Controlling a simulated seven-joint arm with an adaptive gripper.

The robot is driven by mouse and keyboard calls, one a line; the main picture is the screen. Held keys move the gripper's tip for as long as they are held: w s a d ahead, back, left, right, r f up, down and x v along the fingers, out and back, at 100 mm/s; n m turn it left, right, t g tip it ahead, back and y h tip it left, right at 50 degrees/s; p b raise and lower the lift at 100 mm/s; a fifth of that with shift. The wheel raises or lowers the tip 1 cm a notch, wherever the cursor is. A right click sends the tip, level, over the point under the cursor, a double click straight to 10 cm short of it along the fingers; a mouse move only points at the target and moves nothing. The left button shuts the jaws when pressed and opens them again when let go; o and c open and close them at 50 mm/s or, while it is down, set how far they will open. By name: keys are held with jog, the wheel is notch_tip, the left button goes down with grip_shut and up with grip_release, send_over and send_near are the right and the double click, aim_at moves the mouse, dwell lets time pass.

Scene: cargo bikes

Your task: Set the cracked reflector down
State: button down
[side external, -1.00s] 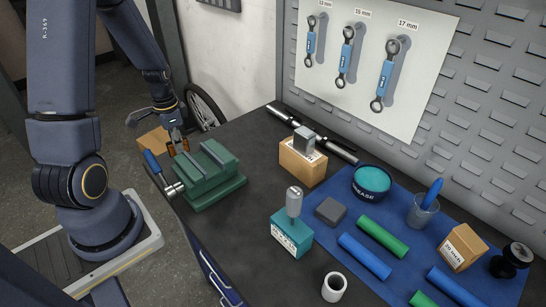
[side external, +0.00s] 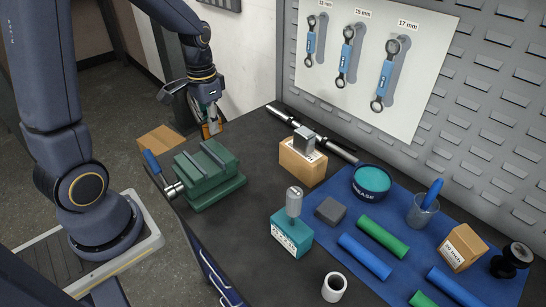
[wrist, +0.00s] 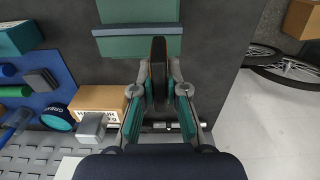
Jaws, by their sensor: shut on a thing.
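My gripper (side external: 210,122) is shut on the reflector (side external: 212,128), which shows as a small orange piece between the fingers in the side view. In the wrist view the reflector (wrist: 158,65) is seen edge-on, dark with a brownish rim, upright between the pads of my gripper (wrist: 159,92). It is held behind the vise in the side view, near the bench's far left edge. I cannot make out a crack. The green vise (side external: 210,180) stands on the bench, apart from the reflector; it also shows in the wrist view (wrist: 138,40).
A dark bench (side external: 250,225) has free room between the vise and the teal block (side external: 292,238). A cardboard block with a metal piece (side external: 302,160) stands right of the vise. A blue mat (side external: 400,210) holds several items. A cardboard box (side external: 160,140) lies beyond the bench's left edge.

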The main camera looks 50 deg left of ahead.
jog(key=w+a+f, duration=0.2)
jog(key=w+f, duration=0.3)
jog(key=w, duration=0.5)
send_over(251, 147)
jog(key=f, duration=0.4)
jog(key=shift+s+f, duration=0.1)
jog(key=shift+s, duration=0.1)
jog(key=shift+w+a+f, duration=0.1)
jog(key=shift+w+f, duration=0.05)
jog(key=shift+f, duration=0.8)
jog(key=shift+w+f, duration=0.15)
jog(key=shift+f, duration=0.75)
jog(key=shift+f, duration=0.1)
jog(key=c, duration=1.2)
grip_release()
